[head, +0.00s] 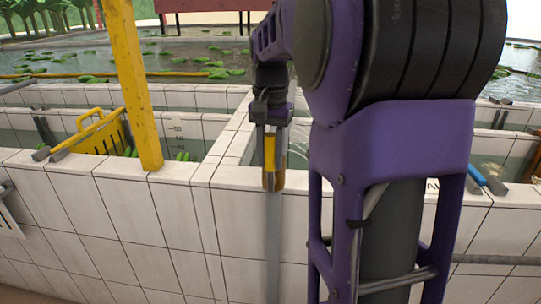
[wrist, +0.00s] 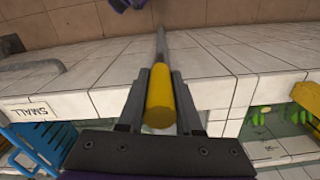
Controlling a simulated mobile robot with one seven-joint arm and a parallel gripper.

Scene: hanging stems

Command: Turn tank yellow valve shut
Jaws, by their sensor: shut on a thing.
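The yellow valve handle (head: 269,154) is a yellow grip on a grey bar, in front of the white tiled tank wall in the head view. In the wrist view the yellow grip (wrist: 160,102) lies between my two fingers, and its grey bar runs on toward the top of the picture. My gripper (head: 273,150) is shut on the yellow grip from above. In the wrist view my gripper's fingers (wrist: 160,75) stand on either side of it. The valve's body and pivot are not clearly visible.
A yellow post (head: 130,80) stands left of my arm. A yellow basket (head: 102,137) sits in the left tank. A grey pipe (head: 500,259) runs along the wall at right.

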